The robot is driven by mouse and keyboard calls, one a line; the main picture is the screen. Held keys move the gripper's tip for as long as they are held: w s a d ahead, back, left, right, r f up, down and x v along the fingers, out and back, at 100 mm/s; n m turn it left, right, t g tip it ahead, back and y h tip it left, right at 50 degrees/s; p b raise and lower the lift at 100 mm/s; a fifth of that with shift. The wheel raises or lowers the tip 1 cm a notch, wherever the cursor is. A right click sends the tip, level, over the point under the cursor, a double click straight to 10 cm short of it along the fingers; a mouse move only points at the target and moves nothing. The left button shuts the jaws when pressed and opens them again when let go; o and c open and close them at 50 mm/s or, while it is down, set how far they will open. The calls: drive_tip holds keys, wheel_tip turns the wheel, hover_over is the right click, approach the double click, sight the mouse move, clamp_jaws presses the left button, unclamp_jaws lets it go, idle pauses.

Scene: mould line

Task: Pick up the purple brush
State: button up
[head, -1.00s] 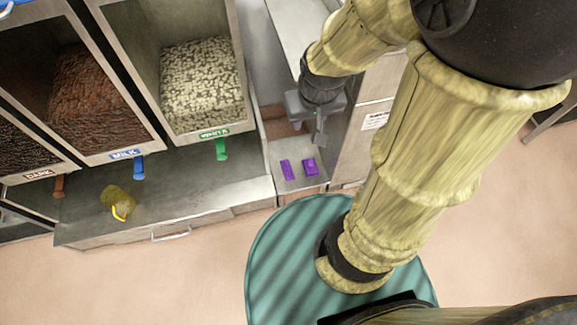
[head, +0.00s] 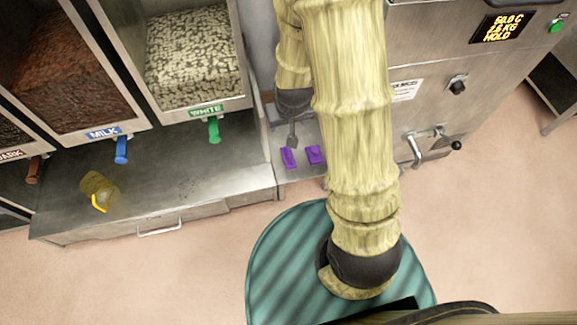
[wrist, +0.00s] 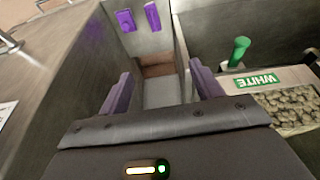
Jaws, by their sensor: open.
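Two small purple items lie side by side on a narrow steel shelf (head: 300,180). The left one (head: 288,158) is narrow; the right one (head: 315,155) is blockier. I cannot tell for sure which is the brush. In the wrist view they sit at the top, the narrow one (wrist: 152,17) to the right and the blockier one (wrist: 125,20) to the left. My gripper (head: 292,138) shows just behind the narrow item in the head view. In the wrist view my gripper (wrist: 162,88) is open and empty, its fingers apart from both items.
Dispenser bins with a green lever (head: 214,130) and a blue lever (head: 121,150) stand left, above a steel counter (head: 200,190). A yellowish item (head: 98,188) lies on that counter. A steel machine (head: 430,90) with a display stands close on the right of the shelf.

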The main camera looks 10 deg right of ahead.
drive_tip(key=w+f+b, duration=0.1)
drive_tip(key=f+b, duration=0.4)
drive_tip(key=f, duration=0.6)
drive_tip(key=w+f+t+h+b, duration=0.1)
drive_tip(key=f+b, duration=0.3)
drive_tip(key=f, duration=0.7)
drive_tip(key=shift+w+n+h+b, duration=0.3)
drive_tip(key=shift+w+n+b, duration=0.1)
drive_tip(key=shift+w, duration=0.4)
drive_tip(key=shift+f, duration=0.15)
drive_tip(key=b, duration=0.7)
hover_over(288, 163)
wheel_tip(288, 163, down, 11)
drive_tip(key=shift+a+r, duration=0.1)
drive_tip(key=shift+r, duration=0.1)
drive_tip(key=shift+w+f, duration=0.1)
drive_tip(key=shift+f, duration=0.05)
drive_tip(key=b+x, duration=0.4)
drive_tip(key=x, duration=0.1)
drive_tip(key=shift+w+f, duration=0.1)
drive_tip(key=shift+w, duration=0.15)
